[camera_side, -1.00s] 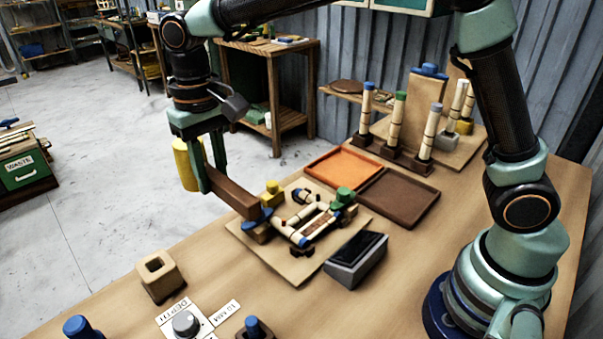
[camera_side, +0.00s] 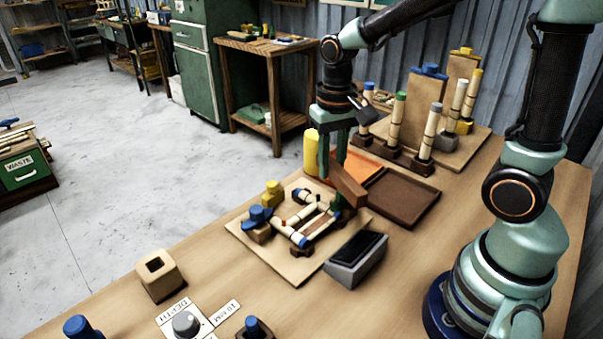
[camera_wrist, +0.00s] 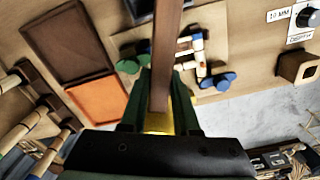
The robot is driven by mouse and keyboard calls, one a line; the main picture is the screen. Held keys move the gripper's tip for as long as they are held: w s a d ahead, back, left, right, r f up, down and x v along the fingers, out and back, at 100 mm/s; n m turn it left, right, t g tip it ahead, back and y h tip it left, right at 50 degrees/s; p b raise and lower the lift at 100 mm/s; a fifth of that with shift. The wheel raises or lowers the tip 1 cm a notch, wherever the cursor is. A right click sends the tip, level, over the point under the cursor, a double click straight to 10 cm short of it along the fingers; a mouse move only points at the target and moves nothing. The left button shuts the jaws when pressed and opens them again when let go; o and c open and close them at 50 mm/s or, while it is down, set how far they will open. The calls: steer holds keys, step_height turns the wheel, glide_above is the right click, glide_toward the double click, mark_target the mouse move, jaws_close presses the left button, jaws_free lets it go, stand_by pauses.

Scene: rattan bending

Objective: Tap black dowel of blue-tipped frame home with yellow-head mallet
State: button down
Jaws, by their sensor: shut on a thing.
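My gripper (camera_side: 332,170) is shut on the mallet and holds it above the back right of the work board (camera_side: 290,270). The mallet's yellow head (camera_side: 310,150) is on the left and its brown handle (camera_side: 349,188) slants down to the right. The wrist view shows the handle (camera_wrist: 166,60) between the fingers, with a little of the yellow head (camera_wrist: 158,122). A pale rattan frame (camera_side: 311,226) with a blue tip (camera_side: 301,241) lies on the board, below and left of the handle. I cannot clearly make out the black dowel. The handle partly hides a green-topped clamp.
Yellow (camera_side: 272,192) and blue (camera_side: 257,216) clamps stand on the board. Orange (camera_side: 362,165) and brown (camera_side: 404,198) trays lie behind it. A grey block (camera_side: 356,262) is in front right, a square wooden holder (camera_side: 160,275) front left. Upright poles stand at the back.

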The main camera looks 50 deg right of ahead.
steer(key=shift+s+d+f, duration=0.25)
steer(key=shift+d+f, duration=0.05)
steer(key=shift+f, duration=1.75)
steer(key=shift+f, duration=1.85)
steer(key=shift+r, duration=0.1)
steer(key=shift+r, duration=1.7)
steer(key=shift+f, duration=0.35)
